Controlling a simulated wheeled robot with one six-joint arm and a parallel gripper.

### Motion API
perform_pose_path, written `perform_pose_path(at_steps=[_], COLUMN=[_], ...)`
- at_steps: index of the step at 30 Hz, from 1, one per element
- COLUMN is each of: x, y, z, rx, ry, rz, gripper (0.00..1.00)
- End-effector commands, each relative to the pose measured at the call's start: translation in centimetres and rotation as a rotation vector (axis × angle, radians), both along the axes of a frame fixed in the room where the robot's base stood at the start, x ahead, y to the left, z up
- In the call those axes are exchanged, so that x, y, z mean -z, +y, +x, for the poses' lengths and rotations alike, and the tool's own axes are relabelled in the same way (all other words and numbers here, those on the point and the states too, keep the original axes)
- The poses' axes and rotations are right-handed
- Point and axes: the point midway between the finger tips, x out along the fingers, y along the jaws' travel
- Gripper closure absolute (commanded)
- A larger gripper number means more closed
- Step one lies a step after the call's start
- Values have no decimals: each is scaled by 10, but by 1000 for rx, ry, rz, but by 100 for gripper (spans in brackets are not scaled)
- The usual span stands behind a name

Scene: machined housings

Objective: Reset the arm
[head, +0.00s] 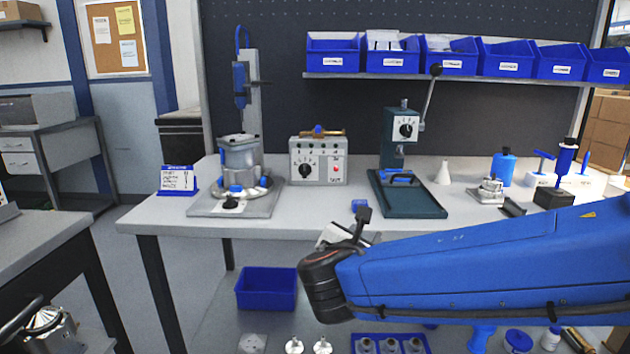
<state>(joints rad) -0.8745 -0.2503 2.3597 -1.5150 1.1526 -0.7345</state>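My blue arm (480,265) reaches in from the right edge, in front of the workbench. Its dark end joint (325,285) hangs before the bench's front edge. My gripper (345,232) shows only in part above that joint, as a black piece and grey metal near the bench edge. Its fingers are too small and too hidden to tell whether they are open or hold anything. The arm covers part of the bench's right front and the space below.
The workbench (300,222) carries a clamped metal housing (240,158), a grey control box (318,160) and a green lever press (402,150). Blue bins (333,52) line the shelf above. A blue crate (266,288) stands below. Another table (35,245) is at left.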

Motion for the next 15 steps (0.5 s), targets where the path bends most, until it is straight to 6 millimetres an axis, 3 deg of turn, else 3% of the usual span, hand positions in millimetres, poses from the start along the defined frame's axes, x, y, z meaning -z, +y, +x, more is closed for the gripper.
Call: perform_pose_path(at_steps=[1,6,9,15], x=[5,32,48,79], y=[-23,-98,-133,-182], z=[-3,-29,-50,-99], rx=[59,294,436,717], ry=[16,72,90,94], rz=[60,320,478,804], gripper=[71,71,71,71])
